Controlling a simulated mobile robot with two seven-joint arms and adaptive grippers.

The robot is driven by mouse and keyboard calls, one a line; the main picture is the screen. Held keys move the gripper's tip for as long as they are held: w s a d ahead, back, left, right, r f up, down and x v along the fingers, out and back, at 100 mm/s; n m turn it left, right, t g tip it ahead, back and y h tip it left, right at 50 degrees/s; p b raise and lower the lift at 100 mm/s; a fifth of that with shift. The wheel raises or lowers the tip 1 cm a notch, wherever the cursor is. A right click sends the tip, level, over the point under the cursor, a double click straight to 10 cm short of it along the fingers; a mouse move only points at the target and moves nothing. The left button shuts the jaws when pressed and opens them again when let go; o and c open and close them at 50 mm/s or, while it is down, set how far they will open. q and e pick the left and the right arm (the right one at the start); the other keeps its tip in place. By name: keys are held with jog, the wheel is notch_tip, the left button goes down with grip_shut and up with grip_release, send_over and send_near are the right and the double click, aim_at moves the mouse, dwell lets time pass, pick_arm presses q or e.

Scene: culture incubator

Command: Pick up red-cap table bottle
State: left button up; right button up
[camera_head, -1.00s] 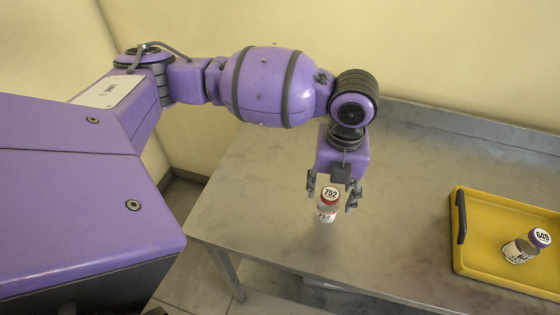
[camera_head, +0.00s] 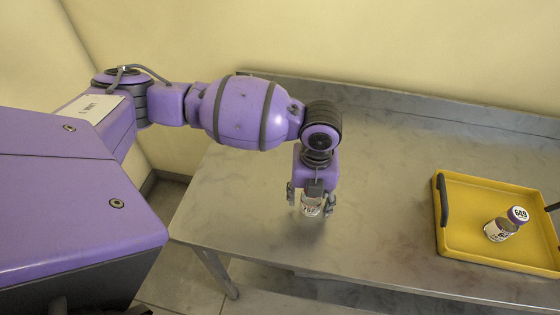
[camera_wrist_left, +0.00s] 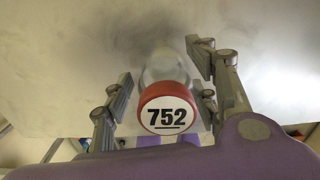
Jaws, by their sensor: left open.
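The red-cap bottle (camera_head: 311,206) stands upright on the steel table, its cap mostly hidden by my left gripper in the head view. In the left wrist view the open fingers (camera_wrist_left: 160,88) flank the bottle, and gaps show beside the cap. My right gripper is not in view.
A yellow tray (camera_head: 470,254) with dark handles sits on the table at the right. The steel table (camera_head: 390,160) is clear between the bottle and the tray. A wall runs behind the table.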

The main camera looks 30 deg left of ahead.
pick_arm(q)
jog(key=shift+w+r, duration=0.1)
jog(key=c, duration=1.2)
